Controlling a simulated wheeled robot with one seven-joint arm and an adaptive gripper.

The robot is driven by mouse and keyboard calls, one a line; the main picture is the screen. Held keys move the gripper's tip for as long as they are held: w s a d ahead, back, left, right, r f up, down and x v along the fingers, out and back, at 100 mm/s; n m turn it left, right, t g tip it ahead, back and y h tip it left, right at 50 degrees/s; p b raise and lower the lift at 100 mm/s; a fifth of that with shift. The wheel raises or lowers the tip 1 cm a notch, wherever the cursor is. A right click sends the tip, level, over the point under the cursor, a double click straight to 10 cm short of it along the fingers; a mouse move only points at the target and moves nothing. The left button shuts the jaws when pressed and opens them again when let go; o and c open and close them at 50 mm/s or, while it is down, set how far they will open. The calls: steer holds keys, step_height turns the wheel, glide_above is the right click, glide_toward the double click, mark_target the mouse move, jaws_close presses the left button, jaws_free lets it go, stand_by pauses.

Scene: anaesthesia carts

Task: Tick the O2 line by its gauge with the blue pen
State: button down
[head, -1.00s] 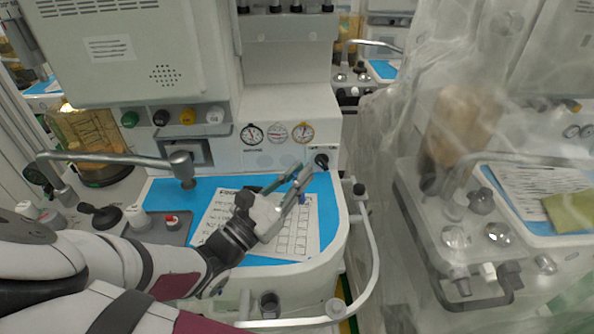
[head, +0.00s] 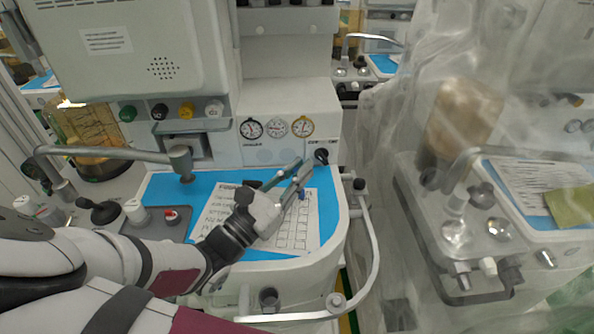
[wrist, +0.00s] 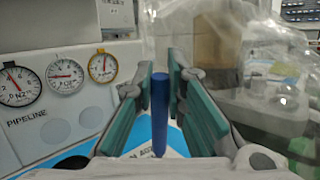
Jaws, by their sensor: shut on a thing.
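My gripper (head: 287,177) is over the right part of the printed sheet (head: 216,217) on the blue worktop mat. It is shut on the blue pen (wrist: 159,112), which stands upright between the teal finger pads in the wrist view; only a bit of the pen (head: 302,195) shows in the head view. The sheet has a grid column on its right and text lines too small to read; my gripper hides part of it. Three gauges are on the panel behind: black-rimmed (head: 251,128), white-rimmed (head: 277,128) and yellow-rimmed (head: 302,126). I cannot read which is O2. The pen tip's contact is not visible.
A metal rail (head: 372,255) curves round the worktop's right edge. A jointed metal arm (head: 110,154) and a grey tray with knobs (head: 150,223) are at the left. A plastic-draped second cart (head: 440,250) stands at the right.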

steer(key=shift+f, duration=0.5)
stand_by(0.7)
steer(key=shift+d+p, duration=0.5)
steer(key=shift+p, duration=0.35)
stand_by(1.8)
stand_by(0.3)
step_height(320, 180, up, 7)
steer(key=p, duration=0.5)
steer(key=shift+p, duration=0.35)
